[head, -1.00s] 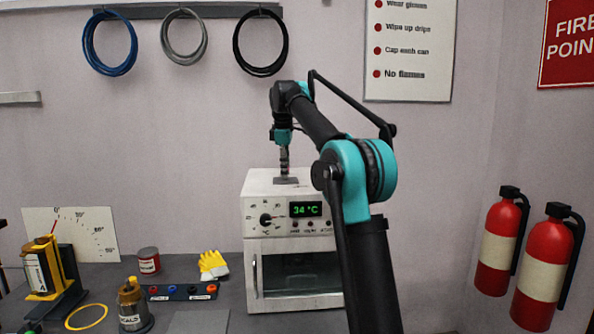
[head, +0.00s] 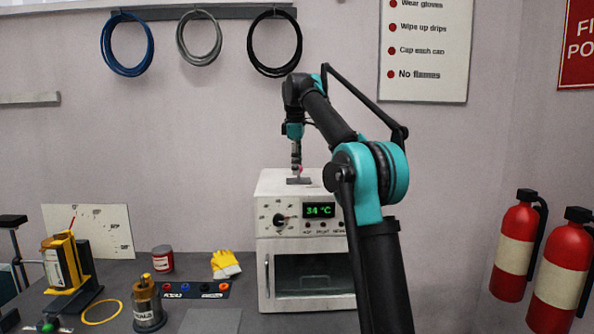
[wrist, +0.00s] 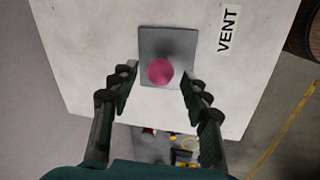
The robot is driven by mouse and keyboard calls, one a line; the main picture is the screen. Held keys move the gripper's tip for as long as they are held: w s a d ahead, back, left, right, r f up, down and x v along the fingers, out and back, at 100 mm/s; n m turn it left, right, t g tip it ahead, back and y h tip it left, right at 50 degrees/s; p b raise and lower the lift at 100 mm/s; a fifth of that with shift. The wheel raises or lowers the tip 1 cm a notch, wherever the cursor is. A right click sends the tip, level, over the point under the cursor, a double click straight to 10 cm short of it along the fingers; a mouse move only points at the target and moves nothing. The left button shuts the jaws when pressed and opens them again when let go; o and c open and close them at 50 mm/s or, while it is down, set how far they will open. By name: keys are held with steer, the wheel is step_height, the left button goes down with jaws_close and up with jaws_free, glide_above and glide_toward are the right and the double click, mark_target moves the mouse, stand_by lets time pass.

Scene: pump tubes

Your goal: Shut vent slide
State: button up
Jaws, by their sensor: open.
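The vent slide is a grey plate (wrist: 181,43) with a round pink knob (wrist: 160,72), lying on the white top of the oven (wrist: 95,35) next to a "VENT" label (wrist: 228,30). In the head view the plate (head: 299,181) shows as a small dark piece on the oven top. My gripper (wrist: 159,82) is open, one finger on each side of the knob with gaps between. Nothing is held. It points down over the plate in the head view (head: 297,168). Any vent opening under the plate is hidden.
The oven's front has a dial, a green "34 °C" display (head: 319,211) and a glass door. Left on the bench are yellow gloves (head: 225,264), a red can (head: 162,259) and a brass pot (head: 147,305). Fire extinguishers (head: 516,245) hang at right.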

mark_target(296, 181)
steer(key=r, duration=0.3)
steer(key=s+r, duration=0.1)
steer(key=r, duration=0.1)
steer(key=shift+a, duration=0.15)
steer(key=shift+r, duration=0.2)
